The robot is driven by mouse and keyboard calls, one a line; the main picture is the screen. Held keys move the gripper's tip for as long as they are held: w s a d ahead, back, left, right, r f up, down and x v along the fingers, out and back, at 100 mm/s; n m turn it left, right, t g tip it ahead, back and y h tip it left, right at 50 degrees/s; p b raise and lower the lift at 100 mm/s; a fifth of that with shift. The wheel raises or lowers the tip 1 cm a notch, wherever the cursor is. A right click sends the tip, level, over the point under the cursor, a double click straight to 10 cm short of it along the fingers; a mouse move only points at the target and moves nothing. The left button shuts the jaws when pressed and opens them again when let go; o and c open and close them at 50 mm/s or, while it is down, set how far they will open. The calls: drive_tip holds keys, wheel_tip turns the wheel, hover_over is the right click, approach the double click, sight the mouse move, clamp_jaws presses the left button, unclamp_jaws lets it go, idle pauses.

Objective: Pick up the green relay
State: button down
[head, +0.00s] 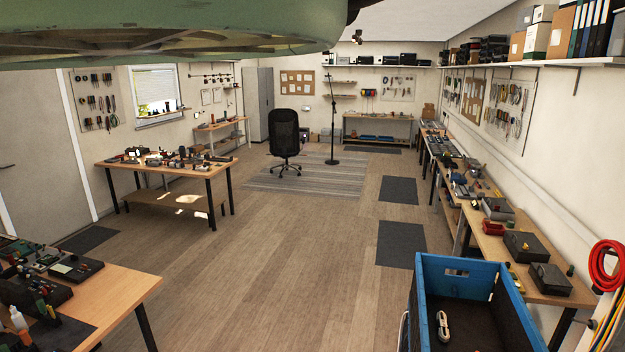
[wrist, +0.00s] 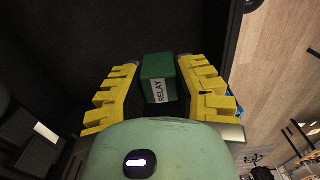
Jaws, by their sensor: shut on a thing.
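The green relay (wrist: 157,67) is a small dark green block with a white label reading RELAY on one face. In the wrist view it sits between the yellow fingers of my gripper (wrist: 158,72), near their tips. The gripper is shut on it. Behind the relay is a dark surface, and I cannot tell how far away it is. In the head view I can make out neither the gripper nor the relay.
A blue crate (head: 419,318) with a dark inside stands at the lower right, with a pale object (head: 442,326) in it. A long bench (head: 558,290) runs along the right wall. A workbench (head: 125,283) stands at the lower left. The middle floor (head: 290,255) is clear.

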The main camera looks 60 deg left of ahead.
drive_tip(key=shift+r+p, duration=1.05)
drive_tip(key=shift+r, duration=0.7)
